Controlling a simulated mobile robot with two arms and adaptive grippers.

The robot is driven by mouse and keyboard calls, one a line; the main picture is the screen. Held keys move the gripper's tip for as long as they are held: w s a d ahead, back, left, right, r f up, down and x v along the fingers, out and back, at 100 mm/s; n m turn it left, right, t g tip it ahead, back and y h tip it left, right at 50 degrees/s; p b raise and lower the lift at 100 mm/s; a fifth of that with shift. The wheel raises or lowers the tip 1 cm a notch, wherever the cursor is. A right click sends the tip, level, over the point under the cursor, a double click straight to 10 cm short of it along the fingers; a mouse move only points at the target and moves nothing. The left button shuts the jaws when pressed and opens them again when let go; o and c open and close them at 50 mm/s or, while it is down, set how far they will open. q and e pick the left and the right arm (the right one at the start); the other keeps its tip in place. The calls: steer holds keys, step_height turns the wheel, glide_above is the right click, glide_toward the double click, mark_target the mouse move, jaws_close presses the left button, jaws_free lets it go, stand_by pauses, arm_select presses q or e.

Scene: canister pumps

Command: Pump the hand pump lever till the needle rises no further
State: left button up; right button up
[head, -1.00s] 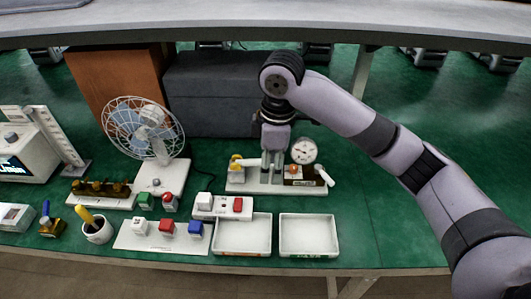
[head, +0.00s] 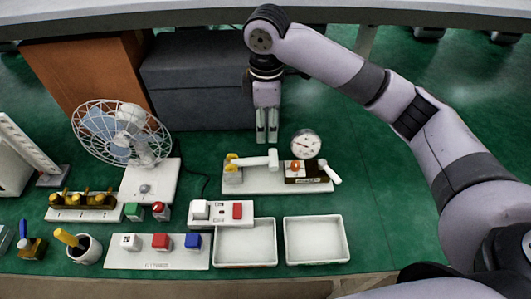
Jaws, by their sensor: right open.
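The hand pump stands on a white base plate (head: 252,184) on the green bench. Its white lever (head: 258,161) lies about level, running right from a yellow pivot (head: 232,162). A round white gauge (head: 306,144) stands at the right of the plate; its needle is too small to read surely. My right gripper (head: 266,138) points down with its fingers apart, just behind and above the lever's free end. It is empty and seems clear of the lever. My left gripper is out of view.
A dark block with an orange knob (head: 295,166) and a white handle (head: 331,172) sit by the gauge. Two white trays (head: 316,260), a switch box (head: 222,222) and a button panel (head: 140,263) stand in front. A fan (head: 122,132) stands left.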

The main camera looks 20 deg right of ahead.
glide_above(266, 158)
step_height(266, 158, down, 4)
steer(key=shift+f, duration=0.1)
step_height(266, 158, down, 7)
steer(key=shift+f+p, duration=0.15)
steer(key=shift+p, duration=0.2)
steer(key=shift+f, duration=0.45)
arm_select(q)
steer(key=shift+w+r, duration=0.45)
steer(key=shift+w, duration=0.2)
arm_select(e)
jaws_close()
